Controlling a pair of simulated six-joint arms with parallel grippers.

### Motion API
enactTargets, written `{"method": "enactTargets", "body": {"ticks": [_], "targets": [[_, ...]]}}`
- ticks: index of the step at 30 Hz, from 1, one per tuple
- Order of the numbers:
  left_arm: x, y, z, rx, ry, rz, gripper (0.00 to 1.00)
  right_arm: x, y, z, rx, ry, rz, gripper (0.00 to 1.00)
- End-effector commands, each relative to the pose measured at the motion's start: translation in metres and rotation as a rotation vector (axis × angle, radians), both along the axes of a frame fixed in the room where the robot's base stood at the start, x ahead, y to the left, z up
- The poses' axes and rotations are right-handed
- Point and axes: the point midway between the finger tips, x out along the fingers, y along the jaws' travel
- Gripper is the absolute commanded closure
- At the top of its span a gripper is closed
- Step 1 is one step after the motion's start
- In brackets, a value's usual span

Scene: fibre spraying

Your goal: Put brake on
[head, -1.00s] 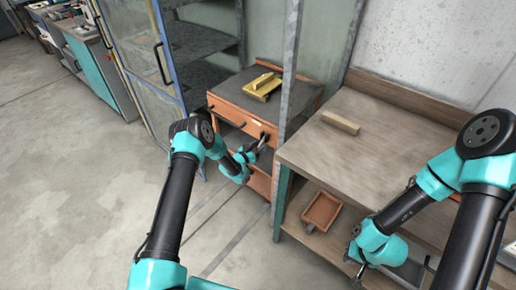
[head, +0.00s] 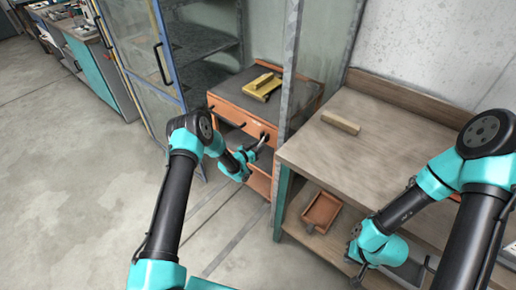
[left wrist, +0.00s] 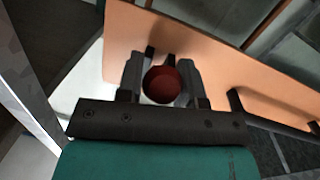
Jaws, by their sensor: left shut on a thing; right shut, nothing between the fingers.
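An orange cabinet (head: 226,105) stands behind the grey post, with black handles on its front. My left gripper (head: 262,142) is at the right part of that front. In the left wrist view, a round red knob (left wrist: 160,85) sits between the fingers of my left gripper (left wrist: 160,78), which is shut on it, close to the orange panel (left wrist: 205,62). The knob is hidden by the gripper in the head view. Whether it is the brake I cannot tell. My right gripper (head: 357,277) is shut and empty, low in front of the workbench.
A yellow angled piece (head: 262,85) lies on the cabinet top. A grey post (head: 290,75) stands just right of my left gripper. The wooden workbench (head: 390,150) carries a wooden block (head: 341,122); a red-brown tray (head: 322,208) sits below. Floor at left is clear.

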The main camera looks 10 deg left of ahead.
Motion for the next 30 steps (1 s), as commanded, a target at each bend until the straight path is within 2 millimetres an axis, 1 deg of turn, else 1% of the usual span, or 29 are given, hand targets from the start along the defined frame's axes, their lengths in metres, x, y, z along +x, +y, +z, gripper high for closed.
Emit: {"method": "enactTargets", "body": {"ticks": [18,24,30], "targets": [[-0.006,0.003,0.025,0.174,0.375,0.0,1.0,0.0,0.0,0.0,0.0,0.0,0.0,1.0],[-0.007,0.003,0.03,0.213,0.46,0.001,1.0,0.0,0.0,0.0,0.0,0.0,0.0,1.0],[-0.007,0.004,0.032,0.229,0.497,0.001,1.0,0.0,0.0,0.0,0.0,0.0,0.0,1.0]]}}
